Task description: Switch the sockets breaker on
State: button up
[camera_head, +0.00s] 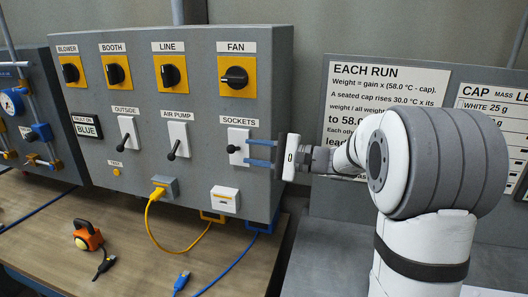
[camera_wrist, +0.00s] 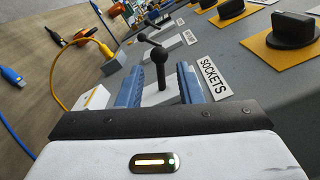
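The sockets breaker is a white plate (camera_head: 239,135) with a black knobbed lever (camera_head: 232,149), at the lower right of the grey panel under the SOCKETS label. In the head view its lever points out to the left, roughly level. My gripper (camera_head: 248,152) reaches in from the right with its two blue fingers at the plate, one above the other. In the wrist view my gripper (camera_wrist: 160,70) is open, and the black lever (camera_wrist: 159,58) stands between the fingers with a gap showing on each side. I cannot tell whether the fingertips touch the plate.
The OUTSIDE lever (camera_head: 123,142) and AIR PUMP lever (camera_head: 173,150) are beside it, both slanting down. Several black rotary knobs on yellow plates, including FAN (camera_head: 237,77), sit above. A yellow cable (camera_head: 151,225) hangs below. A board (camera_head: 350,110) stands right, behind my arm.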

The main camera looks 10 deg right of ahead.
aim_at(236, 149)
jog(key=b+x, duration=0.1)
jog(key=x, duration=0.3)
jog(key=shift+w+a, duration=0.15)
jog(key=shift+a, duration=0.2)
jog(key=c, duration=0.5)
jog(key=shift+w+d+r+m, duration=0.2)
jog(key=shift+r+m, duration=0.25)
jog(key=shift+m, duration=0.65)
jog(key=o, duration=0.8)
